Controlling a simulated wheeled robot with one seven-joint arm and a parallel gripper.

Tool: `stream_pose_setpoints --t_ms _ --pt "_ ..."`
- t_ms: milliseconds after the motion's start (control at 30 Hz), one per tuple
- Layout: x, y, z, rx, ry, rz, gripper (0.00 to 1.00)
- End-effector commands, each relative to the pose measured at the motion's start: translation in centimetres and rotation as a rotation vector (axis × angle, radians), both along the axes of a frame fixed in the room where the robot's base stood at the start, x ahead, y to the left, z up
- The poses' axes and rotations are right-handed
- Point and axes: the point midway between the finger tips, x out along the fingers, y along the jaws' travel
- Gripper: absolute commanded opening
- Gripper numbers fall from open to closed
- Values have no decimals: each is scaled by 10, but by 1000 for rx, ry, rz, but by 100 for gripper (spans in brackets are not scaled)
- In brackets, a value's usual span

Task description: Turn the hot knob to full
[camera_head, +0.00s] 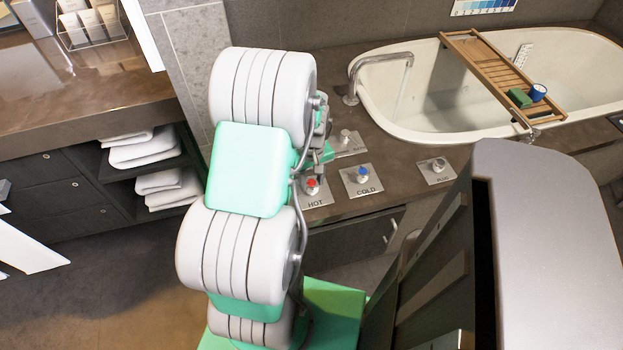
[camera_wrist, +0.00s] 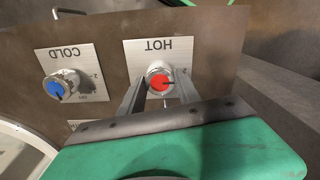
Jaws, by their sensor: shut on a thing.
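The hot knob (camera_wrist: 159,80) has a red cap with a dark pointer mark and stands on a square silver plate (camera_wrist: 139,47) lettered HOT. My gripper (camera_wrist: 158,85) is shut on it, one finger on each side. The knob also shows in the head view (camera_head: 312,186), below the HOT plate's back part, with my arm just left of it. The plate's number marks are partly covered or too small to read. A thin stream of water falls from the tub spout (camera_head: 383,58) in the head view.
The blue cold knob (camera_wrist: 57,86) stands on its own plate beside the hot one. Two more knobs, plug (camera_head: 438,165) and one behind my gripper (camera_head: 345,137), sit on the brown deck. The white tub (camera_head: 571,105) carries a wooden tray (camera_head: 487,63).

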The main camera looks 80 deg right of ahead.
Motion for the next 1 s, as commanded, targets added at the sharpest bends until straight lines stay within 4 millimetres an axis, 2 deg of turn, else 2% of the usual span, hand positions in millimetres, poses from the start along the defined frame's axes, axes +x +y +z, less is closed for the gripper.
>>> stream_pose_setpoints --t_ms 600,633,867,1000 --pt "0 0 0 0 0 44 0" --pt "0 0 0 0 0 44 42" --pt "0 0 0 0 0 43 60" --pt "0 0 0 0 0 42 61"
